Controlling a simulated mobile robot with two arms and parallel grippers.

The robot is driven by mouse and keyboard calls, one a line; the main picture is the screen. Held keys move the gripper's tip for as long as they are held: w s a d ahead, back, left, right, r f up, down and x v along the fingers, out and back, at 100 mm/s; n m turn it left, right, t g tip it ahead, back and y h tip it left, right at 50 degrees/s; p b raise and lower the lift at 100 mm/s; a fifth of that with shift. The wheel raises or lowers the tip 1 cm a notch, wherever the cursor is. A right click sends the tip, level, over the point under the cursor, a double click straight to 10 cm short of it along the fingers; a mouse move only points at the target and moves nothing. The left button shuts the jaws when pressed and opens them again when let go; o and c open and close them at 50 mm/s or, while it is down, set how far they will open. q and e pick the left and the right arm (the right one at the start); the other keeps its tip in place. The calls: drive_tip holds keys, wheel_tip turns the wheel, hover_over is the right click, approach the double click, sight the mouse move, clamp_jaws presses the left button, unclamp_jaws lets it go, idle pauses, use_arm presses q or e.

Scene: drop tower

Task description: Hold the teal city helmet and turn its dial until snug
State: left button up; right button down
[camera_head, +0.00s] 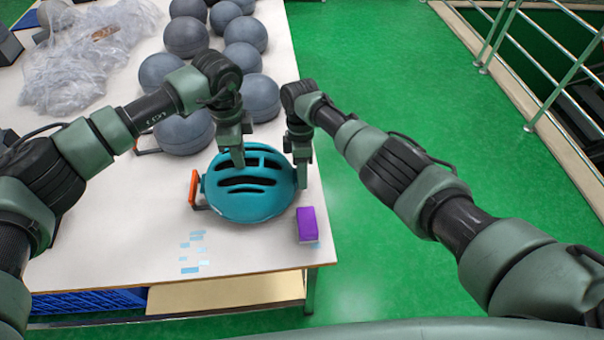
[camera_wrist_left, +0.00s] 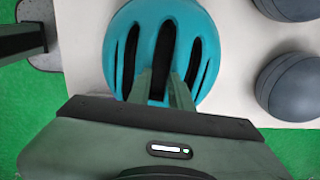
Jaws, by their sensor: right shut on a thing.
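The teal city helmet (camera_head: 252,208) sits on the white table near its front right corner, with dark vents facing up. It also shows in the left wrist view (camera_wrist_left: 124,28). My right gripper (camera_head: 302,182) is shut at the helmet's right rim. The dial is not visible; the gripper covers that spot.
Several dark grey balls (camera_head: 186,37) stand behind the helmet. An orange piece (camera_head: 193,188) is at its left side. A purple block (camera_head: 307,224) lies at the front right table edge. Crumpled clear plastic (camera_head: 80,70) lies back left. The front of the table (camera_head: 130,240) is mostly free.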

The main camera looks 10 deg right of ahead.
drive_tip(key=shift+s+f, duration=0.1)
drive_tip(key=c, duration=1.1)
unclamp_jaws()
drive_tip(key=shift+o, duration=0.2)
drive_tip(key=v, duration=1.2)
drive_tip(key=shift+s, duration=0.15)
drive_tip(key=shift+d, duration=0.1)
